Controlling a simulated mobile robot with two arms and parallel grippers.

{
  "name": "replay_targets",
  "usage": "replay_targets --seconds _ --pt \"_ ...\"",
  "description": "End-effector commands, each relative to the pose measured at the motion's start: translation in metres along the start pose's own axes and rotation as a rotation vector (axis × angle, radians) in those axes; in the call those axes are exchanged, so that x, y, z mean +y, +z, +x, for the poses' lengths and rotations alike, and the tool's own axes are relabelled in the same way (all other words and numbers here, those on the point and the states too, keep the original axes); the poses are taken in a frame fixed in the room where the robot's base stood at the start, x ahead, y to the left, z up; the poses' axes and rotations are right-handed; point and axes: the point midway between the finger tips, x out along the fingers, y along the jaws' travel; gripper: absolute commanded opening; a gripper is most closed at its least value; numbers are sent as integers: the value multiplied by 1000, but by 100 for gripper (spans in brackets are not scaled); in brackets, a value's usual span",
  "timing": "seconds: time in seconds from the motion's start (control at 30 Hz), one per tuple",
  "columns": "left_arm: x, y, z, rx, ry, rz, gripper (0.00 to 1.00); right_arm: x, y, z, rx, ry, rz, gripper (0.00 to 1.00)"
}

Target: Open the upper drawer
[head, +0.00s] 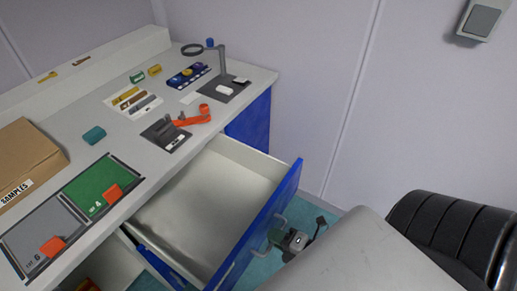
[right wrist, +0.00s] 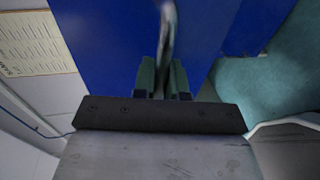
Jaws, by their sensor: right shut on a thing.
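The upper drawer (head: 212,190) is pulled well out from under the worktop in the head view, and its pale inside looks empty. Its blue front (head: 262,222) faces right, with a grey metal handle (head: 267,246) on it. My right gripper (head: 281,238) is at this handle. In the right wrist view the handle (right wrist: 168,30) runs between the two greenish fingers of my right gripper (right wrist: 164,80), which is shut on it. The blue drawer front (right wrist: 100,45) fills much of that view. My left gripper is not in view.
The worktop (head: 110,140) holds a cardboard box (head: 27,160), a green and grey mat (head: 95,192), an orange tool (head: 197,116) and a magnifier stand (head: 222,65). A black chair (head: 450,232) stands at the right. The wall is close behind the bench end.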

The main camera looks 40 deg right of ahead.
Motion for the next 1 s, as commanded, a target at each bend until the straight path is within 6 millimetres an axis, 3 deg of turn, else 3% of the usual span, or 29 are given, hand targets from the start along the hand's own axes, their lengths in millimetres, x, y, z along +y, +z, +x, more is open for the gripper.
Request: replay_targets --seconds 0.2,0.57,0.6,0.73,1.0 --pt "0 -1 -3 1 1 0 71 -3 0 -15 -2 0 0 0" --pt "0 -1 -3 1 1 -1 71 -4 1 -16 -2 0 0 0" --pt "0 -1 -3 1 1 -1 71 -4 1 -16 -2 0 0 17" --pt "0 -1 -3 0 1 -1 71 -4 0 -15 -2 0 0 36" --pt "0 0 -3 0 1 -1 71 -4 0 -16 -1 0 0 36"
